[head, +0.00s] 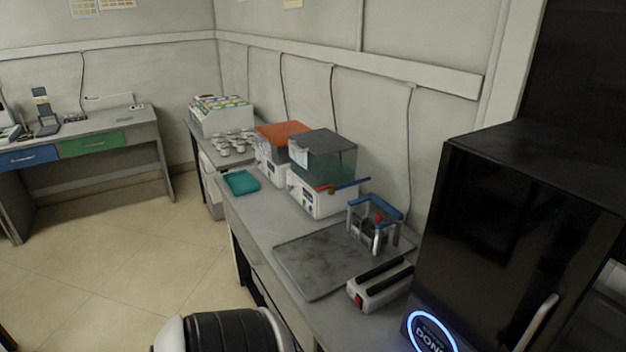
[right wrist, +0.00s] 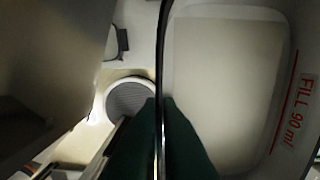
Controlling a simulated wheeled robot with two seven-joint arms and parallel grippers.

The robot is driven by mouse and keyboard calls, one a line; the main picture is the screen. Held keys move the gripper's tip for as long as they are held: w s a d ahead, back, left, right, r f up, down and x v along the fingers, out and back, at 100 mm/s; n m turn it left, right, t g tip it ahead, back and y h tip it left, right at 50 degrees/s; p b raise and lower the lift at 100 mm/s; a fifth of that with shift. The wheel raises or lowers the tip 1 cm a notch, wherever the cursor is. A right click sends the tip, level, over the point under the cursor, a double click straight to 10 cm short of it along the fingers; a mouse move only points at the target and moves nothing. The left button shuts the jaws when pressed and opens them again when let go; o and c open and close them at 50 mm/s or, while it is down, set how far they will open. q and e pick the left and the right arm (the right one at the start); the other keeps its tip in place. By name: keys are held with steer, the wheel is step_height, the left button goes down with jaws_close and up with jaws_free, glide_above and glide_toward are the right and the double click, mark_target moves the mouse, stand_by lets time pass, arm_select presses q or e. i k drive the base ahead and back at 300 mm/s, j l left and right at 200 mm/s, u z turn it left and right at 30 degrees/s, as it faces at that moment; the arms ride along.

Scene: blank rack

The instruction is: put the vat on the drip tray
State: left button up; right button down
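The vat (right wrist: 225,90) fills the right side of the right wrist view. It is pale inside, has a thin dark rim edge and carries red lettering "FILL 90 ml". The dark fingers of my right gripper (right wrist: 161,110) lie on either side of that rim and are shut on it. The vat's full outline and what is under it are hidden. A flat dark grey tray (head: 305,265), which looks like the drip tray, lies on the bench in the head view. Neither gripper nor the vat can be made out in the head view, and my left gripper is in neither view.
A blue-handled rack (head: 374,224) stands at the grey tray's back right. A white device with black bars (head: 381,286) is at its right front. Two lidded boxes (head: 325,165) and a teal tray (head: 241,182) are farther back. A large black machine (head: 515,230) stands at right.

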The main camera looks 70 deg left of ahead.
mark_target(316, 261)
steer(key=k+u, duration=0.1)
steer(key=k, duration=1.05)
steer(key=j+u, duration=0.2)
steer(key=u, duration=0.25)
steer(key=j+u, duration=0.15)
steer(key=u, duration=0.25)
steer(key=i+j+u, duration=0.1)
steer(key=u, duration=0.35)
steer(key=i+j, duration=0.2)
steer(key=i, duration=0.25)
steer(key=i+j, duration=0.25)
steer(key=i, duration=0.25)
steer(key=i+j, duration=0.2)
steer(key=i, duration=0.25)
steer(key=i+j, duration=0.2)
steer(key=i, duration=0.25)
